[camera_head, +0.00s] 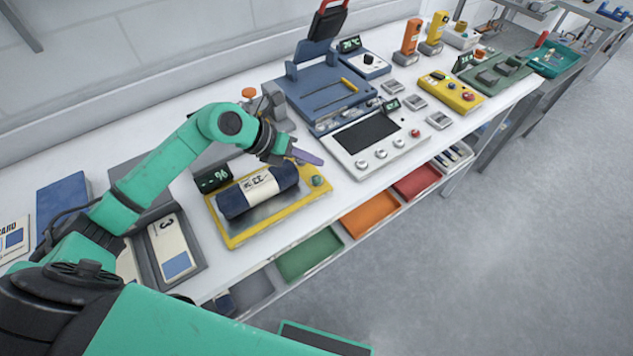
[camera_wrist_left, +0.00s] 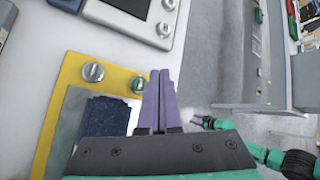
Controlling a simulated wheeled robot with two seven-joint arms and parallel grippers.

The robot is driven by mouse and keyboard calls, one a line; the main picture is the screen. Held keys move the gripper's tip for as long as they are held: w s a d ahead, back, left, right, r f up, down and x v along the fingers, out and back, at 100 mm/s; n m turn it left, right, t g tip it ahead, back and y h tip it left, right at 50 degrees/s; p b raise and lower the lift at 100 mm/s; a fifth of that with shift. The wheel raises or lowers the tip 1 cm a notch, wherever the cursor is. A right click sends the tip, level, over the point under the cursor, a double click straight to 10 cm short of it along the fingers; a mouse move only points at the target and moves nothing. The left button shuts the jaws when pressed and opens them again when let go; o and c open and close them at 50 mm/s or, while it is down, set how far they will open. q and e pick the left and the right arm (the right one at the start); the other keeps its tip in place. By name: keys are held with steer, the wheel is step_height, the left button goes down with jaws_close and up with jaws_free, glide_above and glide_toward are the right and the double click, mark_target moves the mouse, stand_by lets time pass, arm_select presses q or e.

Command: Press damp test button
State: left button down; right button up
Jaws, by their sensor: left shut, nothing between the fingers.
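A yellow-framed tester (camera_head: 236,238) holds a dark blue roll (camera_head: 234,205) with a pale label band on its metal plate. A round green button (camera_head: 318,181) sits at its right corner. In the left wrist view the green button (camera_wrist_left: 137,84) is just left of my fingertips, beside a silver knob (camera_wrist_left: 93,71). My left gripper (camera_head: 308,157) has purple fingers, shut and empty. It is near the green button, seemingly above it; contact is not visible.
A small green-digit display (camera_head: 213,179) stands at the tester's back left corner. A white panel with a dark screen and knobs (camera_head: 368,136) lies to the right, with a blue press (camera_head: 325,93) behind. Coloured bins (camera_head: 310,254) line the shelf below the table edge.

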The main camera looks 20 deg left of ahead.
mark_target(321, 179)
arm_select(q)
step_height(321, 179, down, 3)
steer(key=shift+f+b, duration=0.1)
steer(key=shift+b, duration=0.8)
steer(key=shift+f+b, duration=0.3)
steer(key=shift+r, duration=0.1)
stand_by(0.8)
steer(key=shift+f+b, duration=0.3)
steer(key=shift+f, duration=0.1)
steer(key=shift+f+b, duration=0.55)
steer(key=shift+f, duration=0.05)
stand_by(0.4)
steer(key=shift+r, duration=0.1)
steer(key=shift+r+p, duration=0.7)
steer(key=shift+r, duration=0.15)
